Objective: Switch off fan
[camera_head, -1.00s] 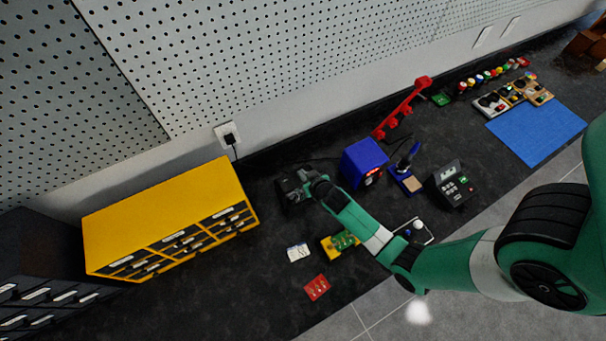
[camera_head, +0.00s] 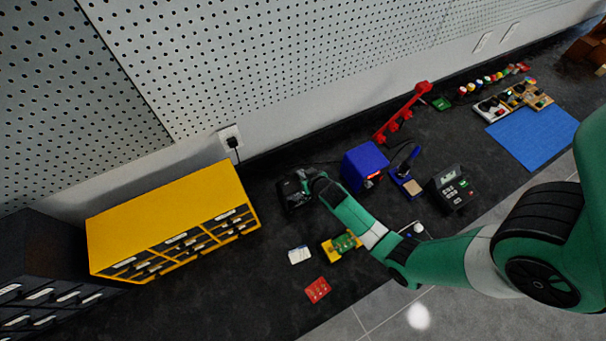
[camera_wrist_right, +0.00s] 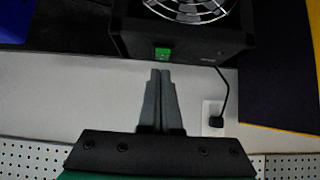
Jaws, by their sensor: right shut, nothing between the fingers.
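The fan is a black box with a round metal grille (camera_wrist_right: 190,8), at the top of the right wrist view. A lit green switch (camera_wrist_right: 163,53) sits on the fan's side facing my gripper. My right gripper (camera_wrist_right: 160,74) is shut and empty, its fingertips pointing at the switch and just short of it in the picture; I cannot tell whether they touch. In the head view the fan (camera_head: 288,195) stands on the dark bench, with my right gripper (camera_head: 308,180) beside it and partly hiding it. My left gripper is not in view.
A yellow drawer cabinet (camera_head: 160,215) stands left of the fan. A blue box (camera_head: 362,160) stands to its right. A wall socket with a plugged-in cord (camera_head: 231,139) is behind. Small cards and a yellow-framed board (camera_head: 341,246) lie in front.

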